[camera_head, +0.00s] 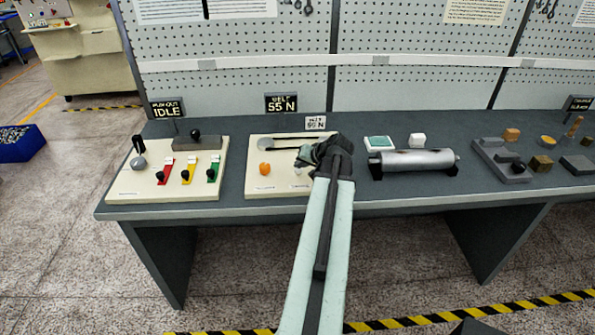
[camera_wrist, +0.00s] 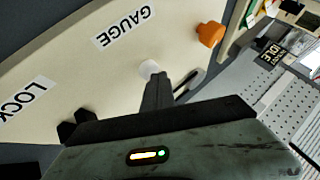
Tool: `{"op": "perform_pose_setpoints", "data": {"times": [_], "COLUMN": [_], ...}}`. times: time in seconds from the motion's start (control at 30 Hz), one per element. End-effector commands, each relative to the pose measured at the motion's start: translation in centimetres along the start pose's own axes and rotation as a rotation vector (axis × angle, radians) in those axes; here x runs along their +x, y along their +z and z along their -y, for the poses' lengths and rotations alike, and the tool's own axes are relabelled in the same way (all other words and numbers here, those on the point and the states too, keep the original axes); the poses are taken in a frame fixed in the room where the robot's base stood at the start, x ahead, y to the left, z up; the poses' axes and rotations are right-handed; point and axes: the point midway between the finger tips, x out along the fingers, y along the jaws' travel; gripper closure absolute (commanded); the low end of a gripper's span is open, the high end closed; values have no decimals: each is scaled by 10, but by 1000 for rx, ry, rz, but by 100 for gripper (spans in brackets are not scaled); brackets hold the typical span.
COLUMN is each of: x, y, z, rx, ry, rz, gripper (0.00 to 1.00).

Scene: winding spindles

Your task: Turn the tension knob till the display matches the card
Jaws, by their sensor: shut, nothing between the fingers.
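The belt display (camera_head: 281,103) at the back of the bench reads 55 N. A small white card (camera_head: 315,123) stands to its right; its small print appears to read 55 N. An orange knob (camera_head: 265,169) sits on the cream panel (camera_head: 254,150), and also shows at the upper right of the wrist view (camera_wrist: 210,34). A small white knob (camera_wrist: 148,70) is just beyond my fingertips. My gripper (camera_wrist: 157,88) is shut and empty, over the panel's right part and apart from the orange knob. I cannot tell whether it touches the white knob.
A panel with red, yellow and green levers (camera_head: 187,170) stands to the left under an IDLE sign (camera_head: 167,108). A grey metal roller (camera_head: 413,163) lies to the right. GAUGE (camera_wrist: 124,27) and LOCK (camera_wrist: 25,99) labels show on the panel.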

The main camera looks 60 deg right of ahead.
Motion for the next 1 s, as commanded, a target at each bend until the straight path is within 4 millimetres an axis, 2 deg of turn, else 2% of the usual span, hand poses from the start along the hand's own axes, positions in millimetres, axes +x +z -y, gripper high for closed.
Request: {"op": "perform_pose_setpoints", "data": {"times": [0.4, 0.73, 1.0], "x": [1, -11, -11], "y": [1, -8, -8], "z": [0, 9, 9], "rx": [0, -1, -1], "ry": [0, 0, 0], "rz": [1, 1, 1], "gripper": [100, 100, 100]}}
